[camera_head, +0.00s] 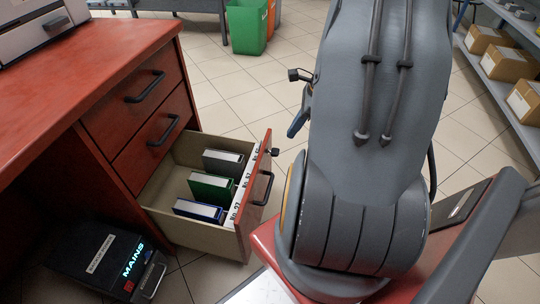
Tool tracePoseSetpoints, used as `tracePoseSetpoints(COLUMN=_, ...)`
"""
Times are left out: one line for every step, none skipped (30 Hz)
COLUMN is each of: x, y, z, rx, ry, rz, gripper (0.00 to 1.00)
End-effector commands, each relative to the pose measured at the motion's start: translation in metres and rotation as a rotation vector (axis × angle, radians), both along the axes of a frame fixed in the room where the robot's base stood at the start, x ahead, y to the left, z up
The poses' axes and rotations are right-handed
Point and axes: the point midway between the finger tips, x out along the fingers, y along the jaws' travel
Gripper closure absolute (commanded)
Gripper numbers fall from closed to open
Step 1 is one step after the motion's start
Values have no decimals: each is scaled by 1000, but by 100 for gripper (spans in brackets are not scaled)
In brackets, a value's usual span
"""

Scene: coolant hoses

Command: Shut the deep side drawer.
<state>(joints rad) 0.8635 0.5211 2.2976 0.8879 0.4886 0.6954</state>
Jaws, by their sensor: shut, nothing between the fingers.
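The deep side drawer (163,222) is the bottom one of the red desk and is pulled well out. Its red front (262,190) has a dark bar handle (262,187) and faces right. Inside stand several binders: a grey one (223,163), a green one (211,187) and a blue one (198,210). Labels show along the inside of the front. My arm stands close to the right of the drawer. A small dark and blue part of my gripper (298,122) shows left of the arm, above and beyond the drawer front. The arm hides the rest. The gripper is apart from the drawer.
Two shut drawers (140,98) sit above the open one. A black box marked MAINS (108,262) stands on the floor at the drawer's near left. Tiled floor lies free beyond the drawer. Green bin (247,28) at the back; shelves with cartons (508,62) at right.

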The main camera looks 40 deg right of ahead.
Motion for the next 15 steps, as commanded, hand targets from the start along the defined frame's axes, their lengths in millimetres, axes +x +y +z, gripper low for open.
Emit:
tracePoseSetpoints(x=-1, y=-7, z=-10, rx=9, ry=2, rz=-42, gripper=100)
tracePoseSetpoints(x=-1, y=-9, z=-12, rx=13, ry=4, rz=-60, gripper=100)
tracePoseSetpoints(x=-2, y=-11, z=-15, rx=17, ry=4, rz=-78, gripper=100)
tracePoseSetpoints(x=-2, y=-12, z=-17, rx=18, ry=5, rz=-87, gripper=100)
tracePoseSetpoints(x=-1, y=-13, z=-18, rx=20, ry=5, rz=-93, gripper=100)
tracePoseSetpoints(x=0, y=-12, z=-21, rx=20, ry=5, rz=-96, gripper=100)
tracePoseSetpoints(x=0, y=-12, z=-24, rx=20, ry=6, rz=-95, gripper=100)
tracePoseSetpoints(x=1, y=-11, z=-27, rx=20, ry=6, rz=-95, gripper=100)
tracePoseSetpoints(x=3, y=-9, z=-32, rx=21, ry=6, rz=-96, gripper=100)
tracePoseSetpoints(x=4, y=-8, z=-37, rx=21, ry=7, rz=-95, gripper=100)
tracePoseSetpoints(x=6, y=-7, z=-42, rx=21, ry=8, rz=-93, gripper=100)
tracePoseSetpoints(x=8, y=-5, z=-49, rx=21, ry=6, rz=-94, gripper=100)
tracePoseSetpoints(x=10, y=-3, z=-55, rx=21, ry=7, rz=-92, gripper=100)
tracePoseSetpoints(x=12, y=-2, z=-61, rx=21, ry=7, rz=-92, gripper=100)
tracePoseSetpoints(x=14, y=0, z=-69, rx=21, ry=8, rz=-92, gripper=100)
